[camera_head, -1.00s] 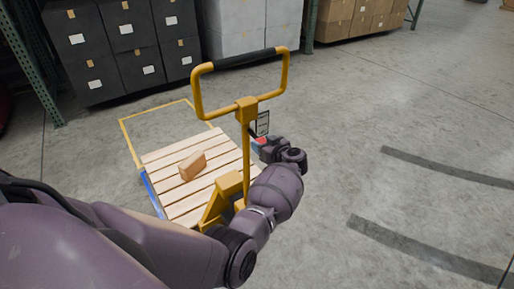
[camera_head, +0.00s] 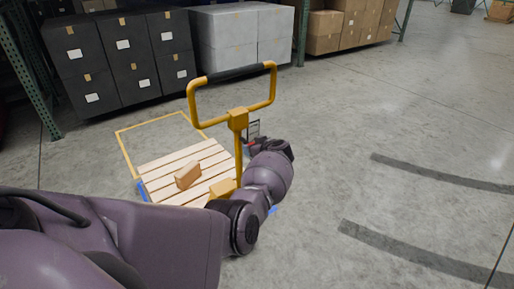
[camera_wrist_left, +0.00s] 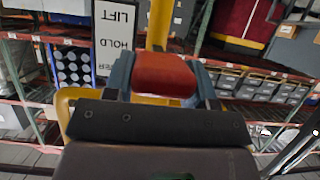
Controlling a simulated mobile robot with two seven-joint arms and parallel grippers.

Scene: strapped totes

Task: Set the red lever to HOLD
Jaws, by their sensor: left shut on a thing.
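The red lever (camera_wrist_left: 165,75) sits on the yellow post of a pallet jack. In the left wrist view it lies between the blue-grey fingers of my left gripper (camera_wrist_left: 162,82), which is shut on it. A white label plate (camera_wrist_left: 117,38) beside it reads LIFT and HOLD, upside down in this view; further lettering near its lower edge is partly hidden. The lever is beside the plate near its HOLD end, but I cannot tell its exact setting. In the head view my left gripper (camera_head: 254,147) is at the post, mostly hidden by my wrist. My right gripper is out of view.
The jack's yellow loop handle (camera_head: 233,73) rises above the lever. A wooden pallet (camera_head: 210,163) with one cardboard box (camera_head: 188,174) lies on its forks. Dark stacked boxes (camera_head: 120,65) and grey boxes (camera_head: 240,35) stand behind.

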